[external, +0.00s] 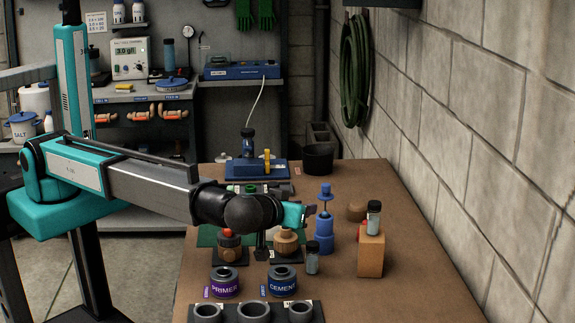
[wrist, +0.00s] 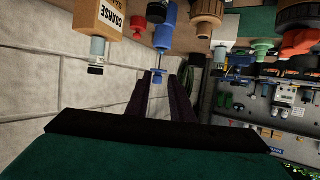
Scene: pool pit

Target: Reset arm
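My arm reaches over the brown workbench from the left in the external view. My gripper (external: 310,211) is at the left side of a blue bottle (external: 324,236) with a thin stem and blue top. In the wrist view, the dark fingers of my gripper (wrist: 164,85) stand apart. The stem and blue top of the blue bottle (wrist: 167,28) show between them or just beyond. I cannot tell whether a finger touches it. The wrist picture is upside down.
A wooden block (external: 371,254) carries a small vial (external: 374,218); another vial (external: 312,258) stands left of it. Purple primer (external: 225,282) and blue cement (external: 283,280) pots stand in front. A black cup (external: 318,159) is behind. A block wall (external: 470,140) runs along the right.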

